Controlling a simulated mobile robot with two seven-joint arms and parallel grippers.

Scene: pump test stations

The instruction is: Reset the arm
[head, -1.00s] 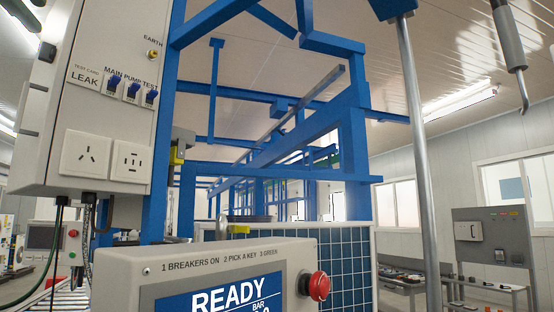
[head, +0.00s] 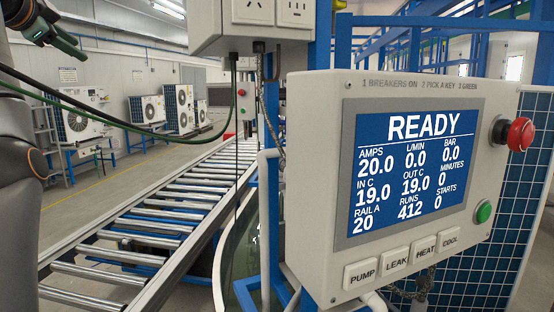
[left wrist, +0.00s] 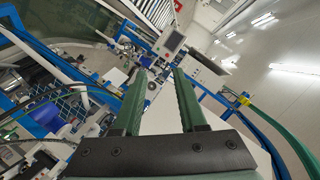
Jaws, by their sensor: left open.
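My left gripper (head: 62,38) shows at the upper left of the head view, at the end of my dark arm. It is away from the control panel. In the left wrist view my left gripper (left wrist: 167,72) has two green fingers apart, with nothing between them. The grey control panel (head: 330,190) fills the right of the head view. Its screen (head: 415,170) reads READY, with AMPS 20.0, RAIL A 20 and RUNS 412. Keys PUMP, LEAK, HEAT and COOL sit below, with a green button (head: 483,212) and a red knob (head: 519,134) at right. My right gripper is not in view.
A roller conveyor (head: 150,240) runs along the left. A socket box (head: 210,28) hangs above, with black and green cables crossing leftward. Several outdoor units (head: 147,112) stand along the far wall. Blue frame posts (head: 320,45) stand behind the panel.

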